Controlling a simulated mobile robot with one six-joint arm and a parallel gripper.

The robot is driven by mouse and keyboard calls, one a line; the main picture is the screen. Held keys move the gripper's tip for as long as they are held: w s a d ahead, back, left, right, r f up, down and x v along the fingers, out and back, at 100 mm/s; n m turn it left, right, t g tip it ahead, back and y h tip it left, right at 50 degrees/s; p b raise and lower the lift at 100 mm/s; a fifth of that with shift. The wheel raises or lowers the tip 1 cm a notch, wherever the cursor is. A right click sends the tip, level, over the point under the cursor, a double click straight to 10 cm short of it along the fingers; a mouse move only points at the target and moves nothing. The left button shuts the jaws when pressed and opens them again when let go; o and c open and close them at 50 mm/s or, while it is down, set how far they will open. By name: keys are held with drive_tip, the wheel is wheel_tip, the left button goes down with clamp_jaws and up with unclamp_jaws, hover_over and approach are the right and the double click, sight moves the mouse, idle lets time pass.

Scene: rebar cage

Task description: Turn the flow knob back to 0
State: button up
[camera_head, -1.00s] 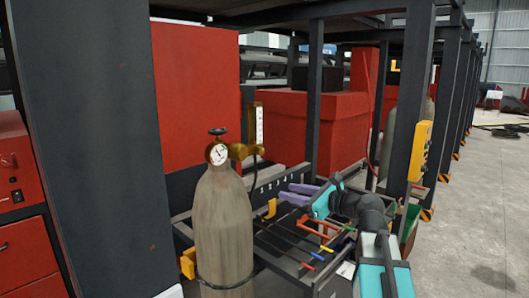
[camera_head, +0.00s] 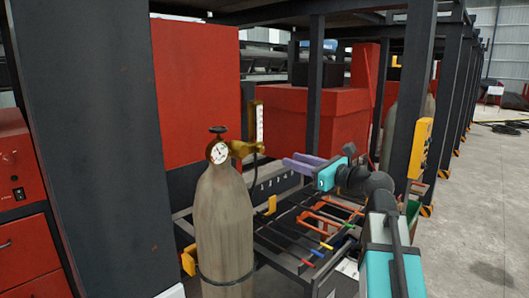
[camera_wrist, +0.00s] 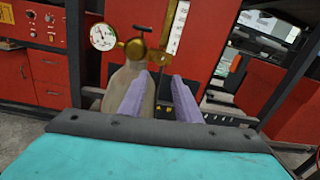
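A grey gas cylinder (camera_head: 224,225) stands upright at the rack. Its brass regulator (camera_head: 238,149) has a round white gauge (camera_head: 219,153), a dark valve wheel (camera_head: 218,130) on top and an upright flow tube (camera_head: 259,123) with a scale. The wrist view shows the gauge (camera_wrist: 103,36), brass body (camera_wrist: 137,47) and flow tube (camera_wrist: 178,26) beyond my fingers. I cannot clearly make out the flow knob or its setting. My gripper (camera_head: 288,162), with purple fingers, is right of the regulator and a little lower, apart from it. In the wrist view its fingers (camera_wrist: 160,82) are spread and empty.
A dark post (camera_head: 95,150) stands left of the cylinder. A tool rack (camera_head: 300,240) with coloured handles lies below my arm. Red boxes (camera_head: 318,125) and a thin dark post (camera_head: 314,90) stand behind. Open floor (camera_head: 490,220) lies to the right.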

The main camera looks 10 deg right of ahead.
sight(262, 151)
drive_tip(key=p+x, duration=0.4)
drive_tip(key=x, duration=0.7)
drive_tip(key=shift+w+a+r, duration=0.1)
drive_tip(key=shift+w+r, duration=0.05)
drive_tip(key=shift+r, duration=0.05)
drive_tip(key=shift+w+a+f, duration=0.15)
drive_tip(key=shift+w+a, duration=0.3)
drive_tip(key=shift+w, duration=0.15)
drive_tip(key=shift+c, duration=0.3)
clamp_jaws()
drive_tip(key=shift+a, duration=0.15)
drive_tip(key=shift+f, duration=0.1)
